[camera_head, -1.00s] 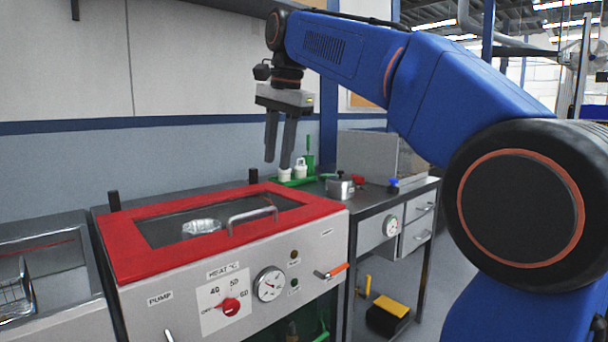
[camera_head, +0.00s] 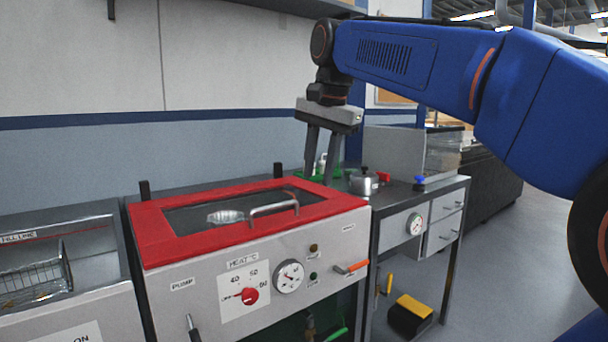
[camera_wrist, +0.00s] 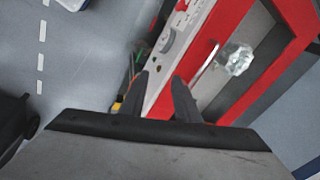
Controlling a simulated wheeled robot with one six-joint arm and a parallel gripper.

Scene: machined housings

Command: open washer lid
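The washer (camera_head: 190,290) has a red-framed lid (camera_head: 165,239) with a dark window, lying shut on its top. A metal handle (camera_head: 273,208) rises from the lid's front right part; it also shows in the wrist view (camera_wrist: 206,62). A shiny round object (camera_head: 225,216) shows through the window. My gripper (camera_head: 319,180) points down above the lid's back right corner. Its fingers are apart with nothing between them. In the wrist view my gripper (camera_wrist: 160,82) is open, and the handle lies beyond the right fingertip, apart from it.
Left stands a unit with a wire basket (camera_head: 35,278). Right is a bench (camera_head: 400,207) with a metal pot (camera_head: 363,184) and a green tray (camera_head: 320,175) behind my fingers. A yellow-topped black box (camera_head: 411,314) is on the floor. Two dark posts stand behind the lid.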

